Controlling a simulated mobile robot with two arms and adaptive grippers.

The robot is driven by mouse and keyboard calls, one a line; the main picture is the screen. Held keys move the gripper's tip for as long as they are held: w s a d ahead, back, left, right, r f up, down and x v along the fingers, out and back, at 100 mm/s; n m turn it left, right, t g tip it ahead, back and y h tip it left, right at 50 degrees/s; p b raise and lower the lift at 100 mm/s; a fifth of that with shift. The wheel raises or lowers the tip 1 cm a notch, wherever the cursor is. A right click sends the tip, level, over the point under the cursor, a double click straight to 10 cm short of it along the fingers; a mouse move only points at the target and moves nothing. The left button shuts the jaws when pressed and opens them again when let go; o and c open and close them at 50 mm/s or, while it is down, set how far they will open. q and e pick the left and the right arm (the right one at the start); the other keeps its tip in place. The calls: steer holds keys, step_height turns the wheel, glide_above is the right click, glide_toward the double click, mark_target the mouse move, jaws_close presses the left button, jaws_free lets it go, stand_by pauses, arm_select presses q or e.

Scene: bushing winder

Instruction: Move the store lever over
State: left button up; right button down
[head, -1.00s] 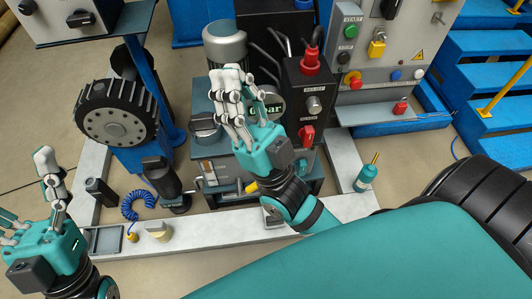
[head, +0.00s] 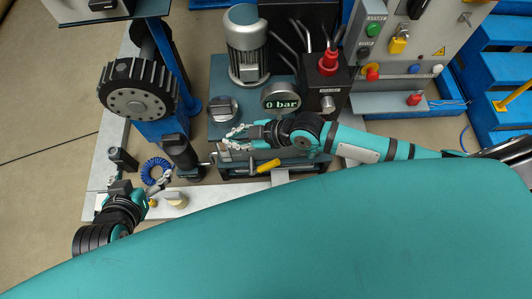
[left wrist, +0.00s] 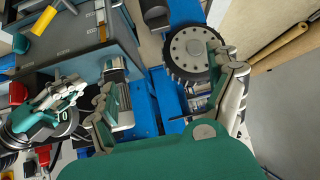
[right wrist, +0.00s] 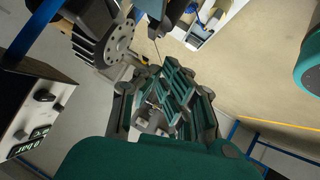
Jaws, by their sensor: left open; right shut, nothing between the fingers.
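No lever carries a readable "store" label, so I cannot tell which one it is. The hydraulic unit (head: 225,68) has a dark knob (head: 223,107) and a gauge (head: 281,97) reading 0 bar. A yellow-handled lever (head: 267,165) lies low on its front and also shows in the left wrist view (left wrist: 44,20). My right gripper (head: 236,138) is shut and empty over the unit's front, above the yellow handle; its fingers fill the middle of the right wrist view (right wrist: 165,105). My left gripper (head: 160,184) is open and empty near the blue coiled hose.
A black ribbed wheel (head: 138,100) stands at left on a blue post. A control cabinet (head: 408,45) and blue stairs (head: 500,60) are at right. Floor at far left is clear.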

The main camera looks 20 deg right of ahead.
arm_select(q)
steer(key=s+a+f+g+y+p, duration=0.1)
steer(key=s+a+f+g+p, duration=0.15)
steer(key=s+g, duration=0.45)
arm_select(e)
steer(key=s+d+f+n+g+h+b, duration=0.1)
steer(key=s+d+f+g+h, duration=0.25)
steer(key=d+f, duration=0.4)
steer(key=b, duration=0.5)
glide_above(265, 167)
steer(key=shift+g, duration=0.25)
steer(key=f, duration=0.9)
steer(key=shift+a+f, duration=0.25)
arm_select(q)
steer(key=w+d+r+t+h, duration=0.1)
steer(key=w+d+r+t, duration=0.2)
steer(key=w+r+t, duration=0.4)
steer(key=w+d+r+t+h, duration=0.2)
steer(key=w+d+r+t, duration=0.1)
steer(key=w+r+t, duration=0.3)
steer(key=shift+w+r+m+t, duration=0.3)
steer(key=shift+w+r+t, duration=0.1)
steer(key=shift+r+t, duration=0.8)
arm_select(e)
steer(key=shift+d+f, duration=0.15)
steer(key=shift+d, duration=0.15)
arm_select(q)
steer(key=shift+f+h, duration=0.15)
steer(key=shift+h, duration=0.15)
